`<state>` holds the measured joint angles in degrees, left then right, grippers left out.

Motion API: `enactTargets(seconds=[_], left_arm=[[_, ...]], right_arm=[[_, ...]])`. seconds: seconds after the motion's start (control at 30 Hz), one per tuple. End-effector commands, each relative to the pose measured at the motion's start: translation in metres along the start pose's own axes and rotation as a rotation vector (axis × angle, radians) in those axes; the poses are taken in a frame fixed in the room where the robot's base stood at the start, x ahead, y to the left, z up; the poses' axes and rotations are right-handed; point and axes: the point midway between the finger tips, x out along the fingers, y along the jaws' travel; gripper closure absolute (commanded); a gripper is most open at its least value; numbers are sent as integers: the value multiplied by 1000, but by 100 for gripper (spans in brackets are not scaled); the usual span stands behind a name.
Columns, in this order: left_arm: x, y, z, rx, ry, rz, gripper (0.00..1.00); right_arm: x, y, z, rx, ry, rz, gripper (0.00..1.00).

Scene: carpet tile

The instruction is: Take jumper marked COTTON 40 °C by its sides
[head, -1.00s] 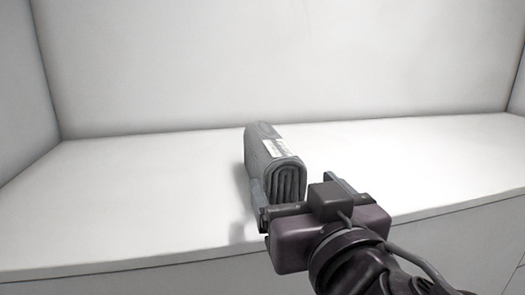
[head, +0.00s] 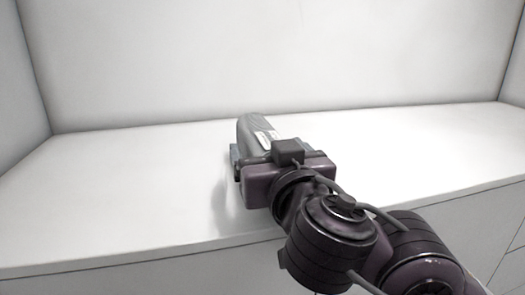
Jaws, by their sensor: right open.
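A folded grey jumper (head: 250,129) lies on the white counter, its long side running away from me. A white label (head: 266,138) shows on its upper side, but its print is too small to read. My right gripper (head: 267,153) is at the near end of the jumper, its body hiding that end. It is open, with one finger showing along the jumper's left side. The other finger is hidden, and I cannot tell whether either finger touches the cloth. My left gripper is not in view.
The white counter (head: 110,200) is bare to the left and right of the jumper. A white wall (head: 270,60) stands behind it, with side walls at both ends. The counter's front edge runs below my right arm.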

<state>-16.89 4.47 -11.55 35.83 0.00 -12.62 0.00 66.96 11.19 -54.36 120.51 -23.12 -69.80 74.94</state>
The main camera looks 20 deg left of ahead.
Motion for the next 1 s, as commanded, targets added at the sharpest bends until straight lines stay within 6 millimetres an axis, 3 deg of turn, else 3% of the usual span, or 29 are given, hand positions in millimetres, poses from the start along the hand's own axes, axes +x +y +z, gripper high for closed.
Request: enactTargets(seconds=[0.07,0.5,0.83,1.0], left_arm=[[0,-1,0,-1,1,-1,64],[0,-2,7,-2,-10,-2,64],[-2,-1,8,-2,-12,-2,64],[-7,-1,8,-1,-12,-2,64]], right_arm=[[0,0,0,0,0,0,18],[0,0,0,0,-1,0,76],[-1,-1,-5,3,1,-1,76],[-1,-2,-24,8,2,-4,76]])
